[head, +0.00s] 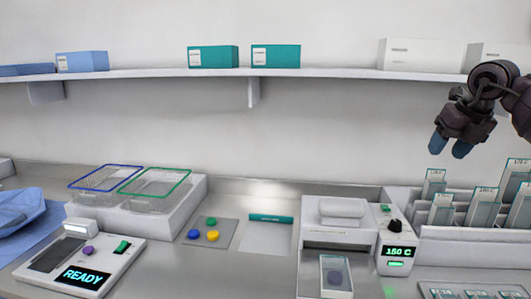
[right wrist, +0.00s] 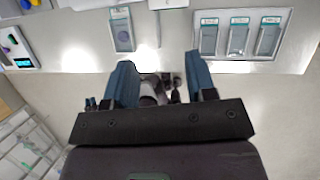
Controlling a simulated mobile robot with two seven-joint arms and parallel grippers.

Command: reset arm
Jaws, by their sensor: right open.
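My right gripper (head: 450,147) hangs in the air at the upper right of the head view, in front of the wall and above the bench's right part. Its two blue fingers point down and stand apart. In the right wrist view the same gripper (right wrist: 161,64) shows its fingers wide apart, with no object held between them. The bench edge and floor lie beyond the fingers there. My right arm comes in from the right edge of the head view. My left gripper is in neither view.
A device reading 150 C (head: 398,252) stands below the gripper, left of a rack with labelled cards (head: 484,208). A READY device (head: 82,277), a blue-rimmed basket (head: 105,178) and a green-rimmed basket (head: 155,182) are at left. A shelf (head: 330,73) with boxes runs along the wall.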

